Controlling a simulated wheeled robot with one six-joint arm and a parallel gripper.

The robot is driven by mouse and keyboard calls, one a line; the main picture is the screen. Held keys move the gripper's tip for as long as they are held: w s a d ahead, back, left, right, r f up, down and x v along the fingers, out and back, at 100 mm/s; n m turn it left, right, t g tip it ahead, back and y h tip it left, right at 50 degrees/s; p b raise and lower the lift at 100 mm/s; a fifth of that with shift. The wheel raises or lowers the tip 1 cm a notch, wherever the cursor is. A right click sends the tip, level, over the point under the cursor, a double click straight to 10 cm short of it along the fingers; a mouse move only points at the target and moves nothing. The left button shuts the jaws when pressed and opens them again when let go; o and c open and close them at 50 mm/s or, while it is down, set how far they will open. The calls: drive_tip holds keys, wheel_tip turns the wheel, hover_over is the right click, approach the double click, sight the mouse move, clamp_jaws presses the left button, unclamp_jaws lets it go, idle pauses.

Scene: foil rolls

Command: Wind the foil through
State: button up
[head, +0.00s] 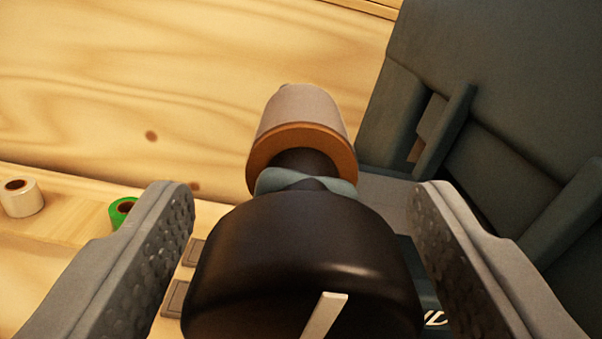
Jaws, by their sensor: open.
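A large black rounded knob (300,255) with a white pointer mark fills the lower middle of the head view. My gripper (303,195) is open, with one grey finger on each side of the knob. Both fingers look apart from it. Just beyond the knob is a grey-green lobed piece (335,186) on a dark shaft. Behind that is a pinkish-brown roll (300,108) with an orange-brown end face, apparently on the same shaft. The dark grey-green machine body (520,90) rises on the right. I cannot make out a loose foil end; the knob hides what is below.
A white roll (22,203) and a green roll (121,211) stand on the wooden surface at the left; my left finger partly covers the green one. A wooden panel (120,90) closes off the back. The machine's projecting parts crowd the right side.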

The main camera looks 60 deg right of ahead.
drive_tip(key=shift+w+d, duration=0.1)
drive_tip(key=shift+d, duration=0.05)
drive_tip(key=c, duration=1)
